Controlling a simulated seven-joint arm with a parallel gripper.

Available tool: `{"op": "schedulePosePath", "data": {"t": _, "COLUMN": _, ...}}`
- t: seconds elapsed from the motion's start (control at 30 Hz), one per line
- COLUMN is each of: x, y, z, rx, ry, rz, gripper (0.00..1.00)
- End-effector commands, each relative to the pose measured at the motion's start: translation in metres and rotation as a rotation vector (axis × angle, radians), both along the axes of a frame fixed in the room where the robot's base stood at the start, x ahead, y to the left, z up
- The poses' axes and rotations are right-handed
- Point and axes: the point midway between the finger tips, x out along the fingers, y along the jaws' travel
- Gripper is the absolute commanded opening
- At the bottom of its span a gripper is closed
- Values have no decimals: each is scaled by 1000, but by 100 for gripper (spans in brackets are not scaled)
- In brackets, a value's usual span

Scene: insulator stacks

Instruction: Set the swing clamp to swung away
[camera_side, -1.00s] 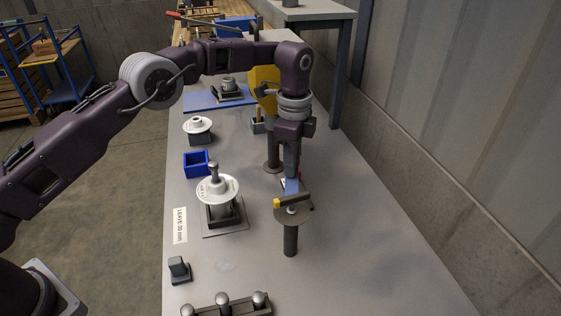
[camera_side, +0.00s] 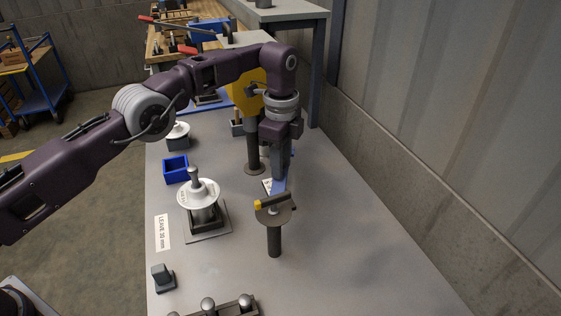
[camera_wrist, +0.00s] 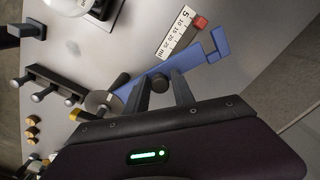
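What I take for the swing clamp is a dark bar with a yellow end (camera_side: 274,202). It lies across a grey disc on a dark upright post (camera_side: 274,240), its yellow end to the left. The disc also shows in the wrist view (camera_wrist: 103,103), left of my fingers. My gripper (camera_side: 279,186) is just above and behind the bar in the side view, pointing down.
A blue bar (camera_wrist: 168,77) and a scale card (camera_wrist: 179,32) with a red block (camera_wrist: 200,22) lie beyond my fingers. A white insulator stack (camera_side: 198,195) and blue bin (camera_side: 175,169) stand left. A yellow piece (camera_side: 247,92) is behind. The table's right front is clear.

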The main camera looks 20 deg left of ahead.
Motion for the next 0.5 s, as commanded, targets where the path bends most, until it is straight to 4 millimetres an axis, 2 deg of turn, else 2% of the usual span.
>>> {"op": "schedulePosePath", "data": {"t": 0.07, "x": 0, "y": 0, "z": 0, "rx": 0, "ry": 0, "rz": 0, "gripper": 44}}
{"op": "schedulePosePath", "data": {"t": 0.5, "x": 0, "y": 1, "z": -1, "rx": 2, "ry": 1, "rz": 1, "gripper": 44}}
